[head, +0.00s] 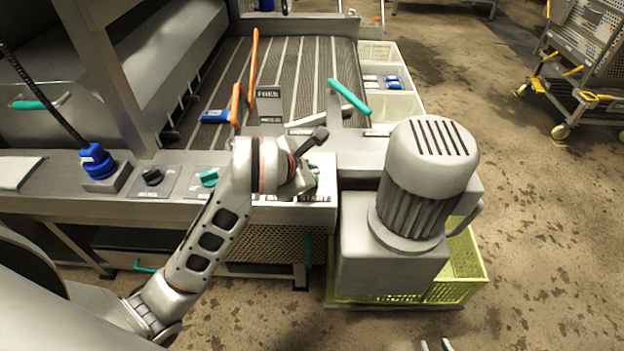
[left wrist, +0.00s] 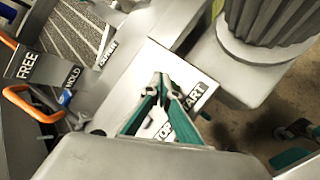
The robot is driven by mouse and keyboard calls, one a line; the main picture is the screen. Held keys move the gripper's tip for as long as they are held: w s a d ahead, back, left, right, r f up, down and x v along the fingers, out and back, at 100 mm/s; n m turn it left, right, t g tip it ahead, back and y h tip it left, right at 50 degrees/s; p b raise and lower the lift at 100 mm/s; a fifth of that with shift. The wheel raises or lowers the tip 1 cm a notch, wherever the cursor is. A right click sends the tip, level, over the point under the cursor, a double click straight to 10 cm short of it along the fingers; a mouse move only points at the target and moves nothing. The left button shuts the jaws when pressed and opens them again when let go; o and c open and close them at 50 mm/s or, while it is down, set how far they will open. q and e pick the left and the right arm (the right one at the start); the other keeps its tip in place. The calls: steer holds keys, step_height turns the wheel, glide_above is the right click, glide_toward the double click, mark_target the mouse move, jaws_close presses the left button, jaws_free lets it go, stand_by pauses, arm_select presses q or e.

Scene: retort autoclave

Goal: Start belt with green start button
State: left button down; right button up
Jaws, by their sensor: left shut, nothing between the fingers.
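The white button panel (head: 322,170) is at the right end of the belt's front ledge. In the left wrist view the panel (left wrist: 150,62) carries the words STOP and START. No green start button can be made out clearly; my fingers cover part of the panel near the START word. My left gripper (head: 312,182) is over the panel, largely hidden by its own wrist. Its fingers (left wrist: 165,85) are shut and empty, with tips near the START word; contact cannot be told. My right gripper (head: 435,345) shows only as two separated fingertips at the bottom edge.
A grey motor (head: 430,165) stands close to the right of the panel. An orange handle (head: 236,105) and a FREE/HOLD sign (head: 268,93) rise behind it. A teal knob (head: 208,178) and a black knob (head: 152,176) are left. The floor at right is mostly clear.

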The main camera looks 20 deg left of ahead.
arm_select(q)
steer(key=shift+f, duration=0.1)
stand_by(0.7)
steer(key=shift+f, duration=0.3)
arm_select(e)
steer(key=shift+s+f, duration=0.15)
steer(key=shift+f, duration=0.15)
